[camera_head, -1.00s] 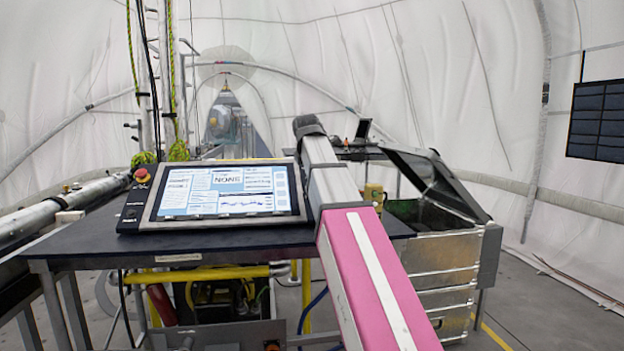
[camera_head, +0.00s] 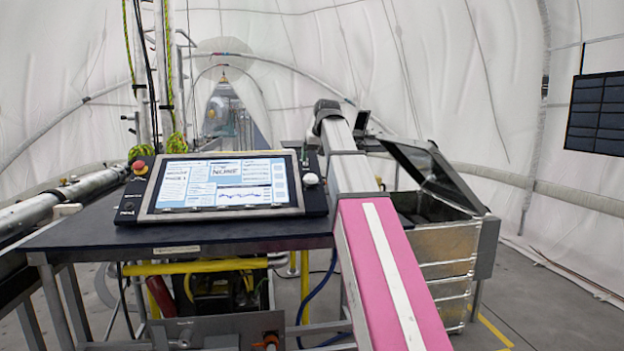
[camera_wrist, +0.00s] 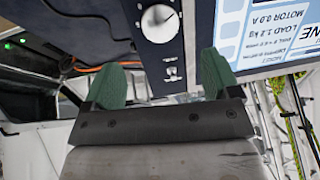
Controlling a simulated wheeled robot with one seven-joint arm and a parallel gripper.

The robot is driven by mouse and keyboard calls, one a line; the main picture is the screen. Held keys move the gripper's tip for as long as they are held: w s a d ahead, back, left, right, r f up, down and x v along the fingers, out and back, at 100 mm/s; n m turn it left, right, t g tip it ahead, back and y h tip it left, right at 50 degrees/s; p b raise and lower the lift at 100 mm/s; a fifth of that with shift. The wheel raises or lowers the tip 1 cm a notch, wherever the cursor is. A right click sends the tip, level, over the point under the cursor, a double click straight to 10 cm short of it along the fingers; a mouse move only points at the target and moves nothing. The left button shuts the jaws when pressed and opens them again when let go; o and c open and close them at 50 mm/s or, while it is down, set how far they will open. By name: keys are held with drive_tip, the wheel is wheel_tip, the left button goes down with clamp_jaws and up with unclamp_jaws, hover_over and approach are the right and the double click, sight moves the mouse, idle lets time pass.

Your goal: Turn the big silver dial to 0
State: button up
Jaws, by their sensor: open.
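The big silver dial (camera_wrist: 160,23) is a pale round knob on a dark panel strip at the top of the wrist view, with small scale marks around it. A dark mark shows on its face; I cannot read the scale. In the head view the dial (camera_head: 310,179) sits on the panel strip right of the screen. My gripper (camera_wrist: 163,78) is open and empty, its two green fingers spread wide. In the wrist view the dial lies beyond the fingertips, roughly between them sideways, with no contact visible.
A lit screen (camera_head: 222,184) lies beside the dial on a dark table (camera_head: 90,236). A red button (camera_head: 139,167) is at its left. Small switches (camera_wrist: 171,72) sit near the dial. An open-lidded metal case (camera_head: 450,245) stands at the right.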

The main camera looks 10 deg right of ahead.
sight(311, 178)
drive_tip(key=w+f+m, duration=0.1)
drive_tip(key=f+m, duration=0.1)
drive_tip(key=m, duration=0.2)
drive_tip(key=w+f+m+y, duration=0.1)
drive_tip(key=w+f+m, duration=0.1)
drive_tip(key=f+m, duration=0.1)
drive_tip(key=w+f+m+g, duration=0.1)
drive_tip(key=f+m, duration=0.2)
drive_tip(key=m, duration=0.1)
drive_tip(key=shift+w+a+f+m+y, duration=0.25)
drive_tip(key=shift+w+a+m+y, duration=0.05)
drive_tip(key=shift+w+a+y, duration=0.1)
idle(0.3)
drive_tip(key=c, duration=0.9)
